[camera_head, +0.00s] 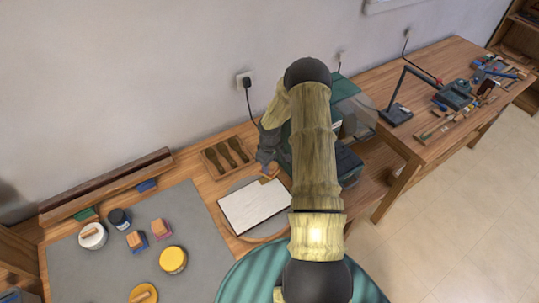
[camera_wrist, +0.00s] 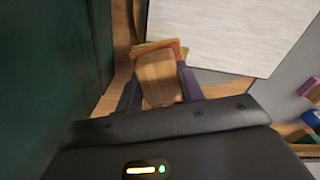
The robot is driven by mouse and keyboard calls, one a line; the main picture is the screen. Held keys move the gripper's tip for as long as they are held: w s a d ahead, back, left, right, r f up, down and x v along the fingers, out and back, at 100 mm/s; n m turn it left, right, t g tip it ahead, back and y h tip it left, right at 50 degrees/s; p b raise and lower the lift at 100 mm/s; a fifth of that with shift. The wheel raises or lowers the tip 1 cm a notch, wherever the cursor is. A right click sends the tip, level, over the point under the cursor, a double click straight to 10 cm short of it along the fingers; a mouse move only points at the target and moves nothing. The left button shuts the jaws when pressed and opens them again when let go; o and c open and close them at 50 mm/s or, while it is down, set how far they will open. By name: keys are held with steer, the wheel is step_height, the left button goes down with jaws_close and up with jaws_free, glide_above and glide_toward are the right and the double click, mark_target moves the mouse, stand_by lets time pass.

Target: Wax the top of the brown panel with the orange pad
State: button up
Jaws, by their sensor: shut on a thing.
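My gripper (camera_wrist: 158,88) is shut on the wooden handle (camera_wrist: 156,72) of a pad. The pad's orange edge (camera_wrist: 180,47) shows beyond the handle in the wrist view. A pale, nearly white flat panel (camera_head: 253,207) lies on the bench in the head view and fills the upper right of the wrist view (camera_wrist: 220,35). No brown top shows on it. The pad (camera_head: 270,173) is at the panel's far right corner in the head view. I cannot tell whether it touches the panel. My arm hides part of the bench to the right.
A tray of brushes (camera_head: 227,157) stands behind the panel. A grey mat (camera_head: 90,268) to the left holds a black jar (camera_head: 119,218), a yellow tin (camera_head: 173,260), a white tin (camera_head: 92,236) and small handled blocks (camera_head: 136,240). A dark green surface (camera_wrist: 40,70) is close left in the wrist view.

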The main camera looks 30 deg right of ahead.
step_height(320, 180, up, 4)
steer(key=shift+a+r+p, duration=0.1)
steer(key=shift+p, duration=0.8)
steer(key=shift+a, duration=0.35)
steer(key=s+a+f+m+b, duration=0.1)
steer(key=s+a+m+b, duration=0.1)
steer(key=a, duration=0.5)
steer(key=s+a+f+m+b, duration=0.2)
steer(key=s+a+m, duration=0.1)
steer(key=a, duration=0.5)
steer(key=shift+a+b, duration=0.25)
steer(key=shift+b, duration=0.05)
